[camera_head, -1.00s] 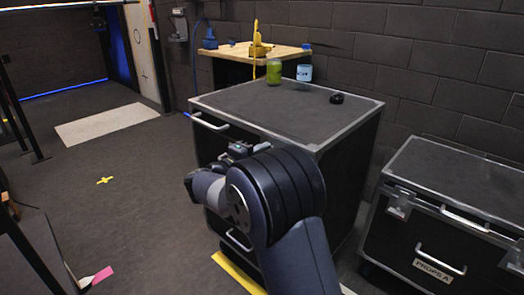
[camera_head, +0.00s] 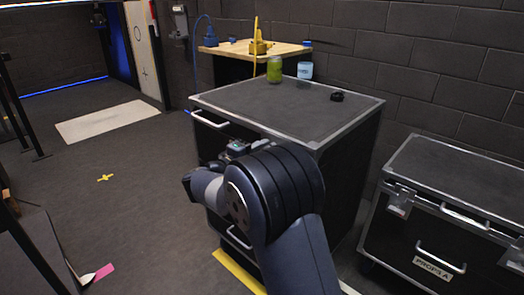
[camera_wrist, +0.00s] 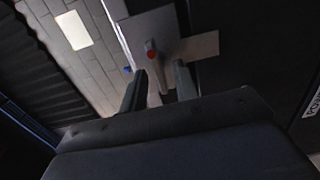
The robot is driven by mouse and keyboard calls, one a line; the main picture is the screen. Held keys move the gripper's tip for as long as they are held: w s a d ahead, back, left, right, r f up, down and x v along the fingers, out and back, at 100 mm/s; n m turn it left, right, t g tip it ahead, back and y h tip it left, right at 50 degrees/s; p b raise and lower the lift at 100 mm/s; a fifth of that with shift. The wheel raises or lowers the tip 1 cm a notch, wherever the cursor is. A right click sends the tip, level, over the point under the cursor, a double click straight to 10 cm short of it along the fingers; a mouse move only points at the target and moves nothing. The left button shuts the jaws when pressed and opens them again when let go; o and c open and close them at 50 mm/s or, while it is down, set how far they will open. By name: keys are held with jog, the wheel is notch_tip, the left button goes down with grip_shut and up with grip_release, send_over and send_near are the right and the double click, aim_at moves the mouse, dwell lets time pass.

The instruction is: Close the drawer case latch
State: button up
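The black drawer case (camera_head: 300,106) with metal edge trim stands in the middle of the head view. Its upper handle (camera_head: 209,119) and lower handle (camera_head: 238,238) show on the front. My gripper is hidden behind my arm in the head view. In the wrist view my gripper (camera_wrist: 158,85) has its two dark fingers apart, with a gap between them. Ahead of the fingers is a grey plate (camera_wrist: 172,28) with a small red-tipped piece (camera_wrist: 150,53), which may be the latch. I cannot tell whether the fingers touch it.
A green can (camera_head: 274,69), a light blue cup (camera_head: 305,70) and a black ring (camera_head: 337,96) are on the case top. A second case (camera_head: 465,190) labelled PROPS A stands at the right. A wooden-topped table (camera_head: 240,48) is behind. The floor at left is mostly clear.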

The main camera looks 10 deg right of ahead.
jog(key=v, duration=1)
jog(key=shift+p, duration=0.45)
jog(key=b+x, duration=0.1)
jog(key=x, duration=0.9)
jog(key=shift+w+d, duration=0.2)
jog(key=shift+d, duration=0.1)
jog(key=shift+m, duration=0.3)
jog(key=shift+r, duration=0.1)
